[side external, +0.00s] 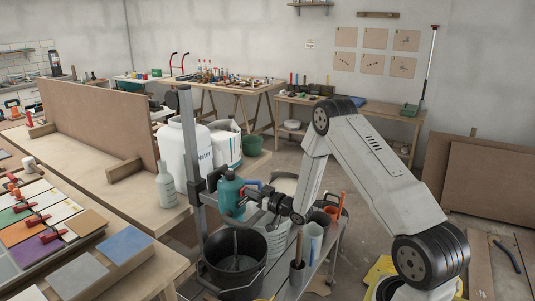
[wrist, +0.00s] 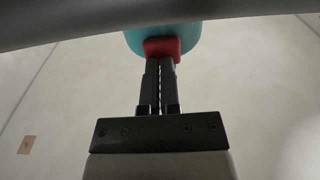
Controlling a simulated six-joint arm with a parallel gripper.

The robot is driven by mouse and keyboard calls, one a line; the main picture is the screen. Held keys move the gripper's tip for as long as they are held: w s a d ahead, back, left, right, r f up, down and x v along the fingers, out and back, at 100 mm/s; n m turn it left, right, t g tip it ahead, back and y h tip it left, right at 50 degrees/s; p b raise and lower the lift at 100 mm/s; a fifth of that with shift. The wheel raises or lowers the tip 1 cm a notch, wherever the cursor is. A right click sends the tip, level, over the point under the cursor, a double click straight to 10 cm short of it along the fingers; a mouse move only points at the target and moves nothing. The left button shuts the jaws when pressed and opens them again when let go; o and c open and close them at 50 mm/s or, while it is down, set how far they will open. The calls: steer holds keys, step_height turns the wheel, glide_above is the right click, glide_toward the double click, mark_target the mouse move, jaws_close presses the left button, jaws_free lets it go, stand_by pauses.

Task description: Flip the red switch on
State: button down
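A teal power-tool body (side external: 229,192) is mounted on an upright grey column in the side view, above a black bucket. In the wrist view the teal body (wrist: 160,37) is at the top, with a red switch part (wrist: 162,47) on its near face. My gripper (side external: 248,195) reaches the tool's right side. In the wrist view my gripper (wrist: 160,62) has its two dark fingers nearly together, with only a thin gap. The fingertips are right at the red part, seemingly touching its lower edge. Whether the switch is on or off cannot be told.
The black bucket (side external: 234,263) stands under the tool, with a shaft in it. The grey column (side external: 191,170) rises beside it. A white water container (side external: 185,150) stands on the bench at left. Several containers and tools crowd the cart around my gripper.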

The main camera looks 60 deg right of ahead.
steer(key=shift+w+a+r+g, duration=0.1)
steer(key=shift+w+r+g, duration=0.3)
steer(key=shift+w, duration=0.05)
steer(key=shift+w+r, duration=0.2)
steer(key=shift+r, duration=0.2)
stand_by(0.6)
steer(key=shift+s, duration=0.1)
steer(key=shift+s+f, duration=0.15)
steer(key=shift+s, duration=0.6)
steer(key=s, duration=1.3)
steer(key=shift+s, duration=0.3)
steer(key=shift+w+f, duration=0.1)
